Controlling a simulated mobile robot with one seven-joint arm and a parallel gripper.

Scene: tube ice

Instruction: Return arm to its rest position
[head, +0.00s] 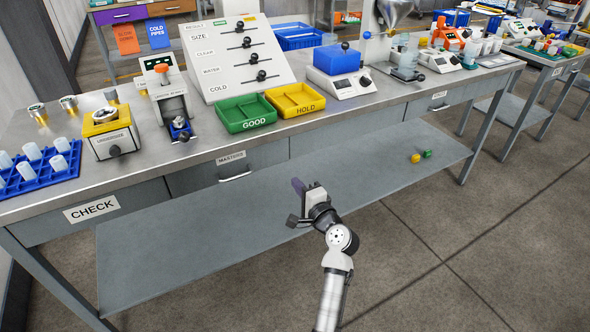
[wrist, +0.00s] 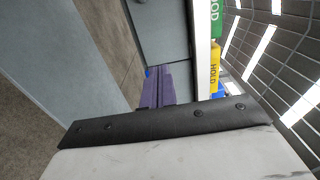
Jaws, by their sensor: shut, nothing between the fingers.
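My gripper (head: 298,187) is in front of the workbench, below the edge of its top and above the lower shelf, in the head view. Its purple fingers are closed together with nothing between them, and they also show in the wrist view (wrist: 158,88). My arm reaches up from the bottom of the head view. The gripper touches no object that I can see.
The steel bench (head: 235,150) carries a green GOOD tray (head: 246,124), a yellow HOLD tray (head: 296,111), a slanted panel (head: 205,55) and a blue tube rack (head: 62,181). A yellow ball (head: 415,158) lies on the lower shelf (head: 150,260). The floor at right is clear.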

